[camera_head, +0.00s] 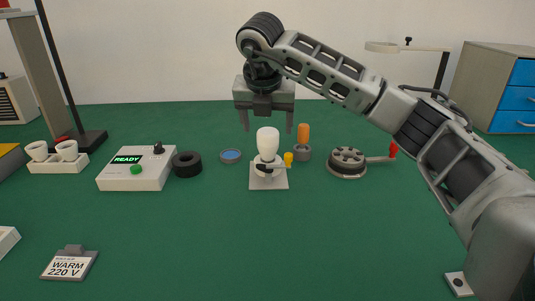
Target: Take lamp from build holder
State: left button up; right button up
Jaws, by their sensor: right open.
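A white lamp (268,142) stands upright in the build holder (269,182), a small pale square base with a clamp and a yellow knob, at the middle of the green table. My right gripper (267,122) hangs above the lamp, pointing down. Its two fingers are spread apart and empty, their tips near the height of the lamp's top, one to each side of it in the picture. I cannot tell whether it is directly over the lamp in depth. My left gripper is not in view.
Left of the holder are a dark ring (187,164), a blue-topped dish (231,156), a READY box (137,170) and a rack with white cups (57,162). Right are an orange-handled tool (304,134) and a round crank device (347,161). The front middle table is clear.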

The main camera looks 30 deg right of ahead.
aim_at(268, 144)
jog(key=x, duration=0.8)
jog(key=shift+w, duration=0.15)
jog(key=shift+r, duration=0.1)
jog(key=c, duration=1)
